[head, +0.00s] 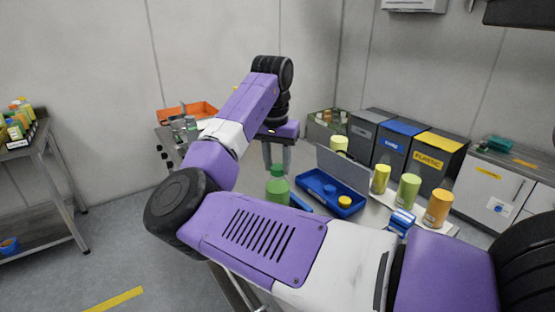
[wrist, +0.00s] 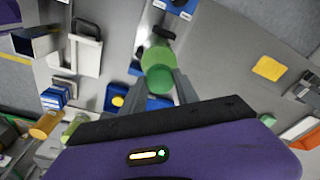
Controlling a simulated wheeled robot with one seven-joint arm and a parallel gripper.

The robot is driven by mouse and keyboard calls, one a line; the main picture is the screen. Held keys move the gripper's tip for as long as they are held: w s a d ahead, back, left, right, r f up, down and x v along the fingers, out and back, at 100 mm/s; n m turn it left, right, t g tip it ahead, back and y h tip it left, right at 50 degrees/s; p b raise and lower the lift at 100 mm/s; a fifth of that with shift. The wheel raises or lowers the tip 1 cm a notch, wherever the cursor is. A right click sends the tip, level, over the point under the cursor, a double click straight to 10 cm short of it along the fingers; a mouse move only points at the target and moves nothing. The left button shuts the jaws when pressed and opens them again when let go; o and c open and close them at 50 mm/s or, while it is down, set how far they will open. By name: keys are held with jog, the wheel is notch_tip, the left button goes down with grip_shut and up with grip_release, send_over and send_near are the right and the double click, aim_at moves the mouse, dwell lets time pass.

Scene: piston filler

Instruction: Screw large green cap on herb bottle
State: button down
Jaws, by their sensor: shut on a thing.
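My gripper (wrist: 163,76) is shut on the large green cap (wrist: 158,80), which sits between its two fingers in the wrist view. In the head view, my gripper (head: 277,158) points down above the steel table, and a green bottle shape (head: 277,188) stands right below its fingers. Its top is darker green and its lower body lighter green, partly hidden behind my arm. The cap and the bottle appear in line and upright. I cannot tell whether the cap is seated on the neck or how far it is turned.
A blue tray (head: 317,194) with a yellow cap (head: 344,202) lies right of the bottle, before a grey panel (head: 342,168). Yellow (head: 380,179), green (head: 409,190) and orange (head: 438,207) containers stand further right. An orange tray (head: 200,110) is at the back left. Bins stand behind.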

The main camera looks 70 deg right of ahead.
jog(key=shift+m+p, duration=0.8)
jog(key=shift+m, duration=0.8)
jog(key=shift+w+r+m+g+p, duration=0.1)
jog(key=shift+m+g+p, duration=0.2)
jog(key=shift+m+p, duration=0.6)
jog(key=m+p, duration=0.1)
jog(key=m, duration=0.3)
jog(key=shift+m+y, duration=0.3)
jog(key=shift+m, duration=0.5)
jog(key=c, duration=0.8)
grip_release()
jog(key=shift+c, duration=0.2)
